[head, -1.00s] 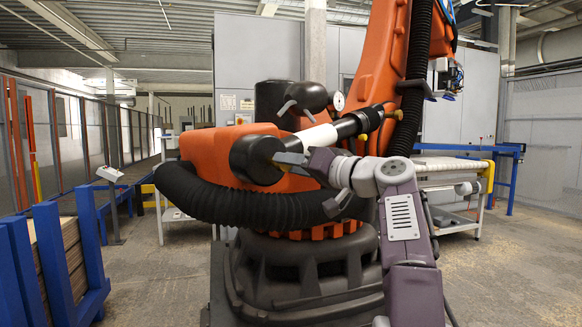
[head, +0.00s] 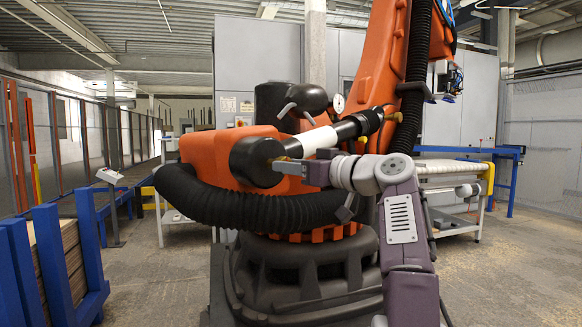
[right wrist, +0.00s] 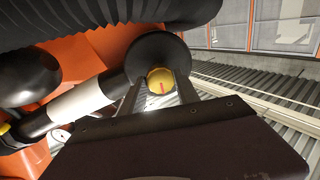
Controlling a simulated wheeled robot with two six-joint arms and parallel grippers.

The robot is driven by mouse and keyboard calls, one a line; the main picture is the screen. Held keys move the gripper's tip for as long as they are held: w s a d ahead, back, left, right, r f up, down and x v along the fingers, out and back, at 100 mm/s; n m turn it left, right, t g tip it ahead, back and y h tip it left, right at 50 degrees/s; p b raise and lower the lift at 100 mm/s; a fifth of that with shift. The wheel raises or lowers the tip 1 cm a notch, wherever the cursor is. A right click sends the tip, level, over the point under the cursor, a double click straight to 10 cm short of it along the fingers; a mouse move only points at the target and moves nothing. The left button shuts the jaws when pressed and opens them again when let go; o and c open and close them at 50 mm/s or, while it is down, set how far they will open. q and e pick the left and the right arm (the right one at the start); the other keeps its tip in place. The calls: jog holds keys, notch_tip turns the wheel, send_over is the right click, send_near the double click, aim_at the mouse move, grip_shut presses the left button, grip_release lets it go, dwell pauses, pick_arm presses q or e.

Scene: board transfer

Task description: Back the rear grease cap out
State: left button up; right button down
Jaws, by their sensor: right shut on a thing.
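The rear grease cap (right wrist: 160,81) is a round yellow cap with a short red mark, on the end of a black cylinder (right wrist: 158,55). In the head view only a sliver of yellow shows between the black cylinder end (head: 256,162) and my right gripper (head: 284,166). My right gripper also shows in the wrist view (right wrist: 160,88), its two fingers on either side of the cap. It is shut on the cap, which still sits at the cylinder end. My left gripper is in neither view.
The cylinder's white sleeve (head: 316,138) runs up toward the orange robot arm (head: 378,70). A thick black corrugated hose (head: 240,205) curves just below the cylinder end. A blue rack (head: 60,265) stands at the left, a roller conveyor (head: 455,172) at the right.

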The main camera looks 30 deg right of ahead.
dwell(0.4)
jog(key=c, duration=0.9)
grip_release()
jog(key=shift+s, duration=0.1)
jog(key=b+v, duration=0.1)
jog(key=v, duration=0.8)
jog(key=shift+b, duration=0.4)
jog(key=shift+a, duration=0.1)
